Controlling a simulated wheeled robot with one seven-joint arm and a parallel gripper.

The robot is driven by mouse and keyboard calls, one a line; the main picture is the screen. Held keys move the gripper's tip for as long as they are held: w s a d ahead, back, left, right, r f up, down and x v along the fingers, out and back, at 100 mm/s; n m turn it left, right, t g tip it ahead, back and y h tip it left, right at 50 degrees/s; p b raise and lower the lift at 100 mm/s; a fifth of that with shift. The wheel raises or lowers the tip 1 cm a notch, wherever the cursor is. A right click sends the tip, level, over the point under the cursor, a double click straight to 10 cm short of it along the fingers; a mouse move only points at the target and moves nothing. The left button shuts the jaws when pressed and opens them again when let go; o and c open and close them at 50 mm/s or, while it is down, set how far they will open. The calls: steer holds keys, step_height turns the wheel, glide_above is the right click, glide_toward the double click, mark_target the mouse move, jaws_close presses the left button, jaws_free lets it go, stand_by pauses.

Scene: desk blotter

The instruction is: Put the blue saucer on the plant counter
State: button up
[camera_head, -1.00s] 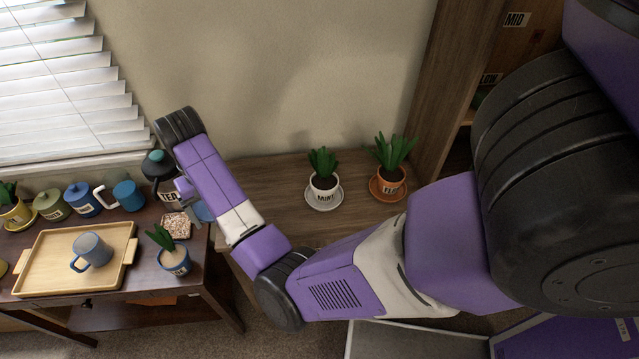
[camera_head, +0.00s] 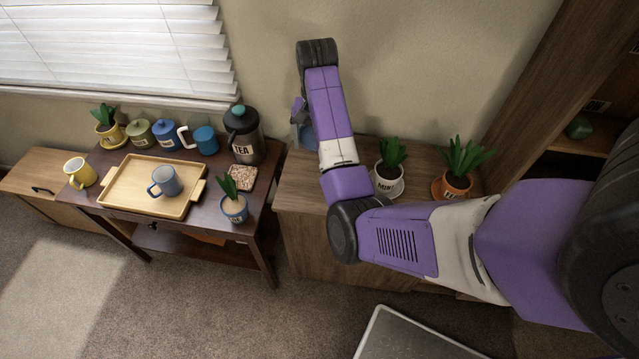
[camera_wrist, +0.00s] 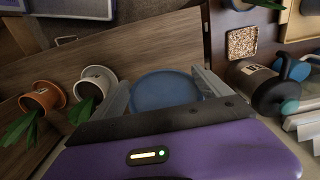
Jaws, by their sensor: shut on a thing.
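The blue saucer (camera_wrist: 165,91) is between the two fingers of my gripper (camera_wrist: 158,76) in the wrist view. My gripper is shut on it. In the head view the saucer (camera_head: 308,136) shows only in part beside my gripper (camera_head: 298,112), behind my forearm. The plant counter (camera_head: 300,188) is the wooden counter right of the dark table, and its top (camera_wrist: 150,50) shows beyond the saucer in the wrist view. The saucer is over the counter's left part. I cannot tell whether it touches the top.
A white mint pot (camera_head: 388,180) and an orange pot (camera_head: 455,186) stand on the counter's right part. The dark table at left holds a tea press (camera_head: 243,148), a speckled coaster (camera_head: 241,178), a blue-potted plant (camera_head: 234,209) and a tray (camera_head: 120,190). The counter's left part looks clear.

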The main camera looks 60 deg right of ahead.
steer(key=b, duration=0.6)
glide_toward(317, 190)
step_height(317, 190, down, 2)
steer(key=shift+s+d+f+p, duration=0.1)
steer(key=shift+p, duration=0.6)
steer(key=shift+f, duration=2.15)
steer(key=shift+f, duration=0.2)
steer(key=o, duration=1.2)
steer(key=shift+r, duration=0.15)
step_height(317, 190, up, 12)
steer(key=shift+r, duration=0.1)
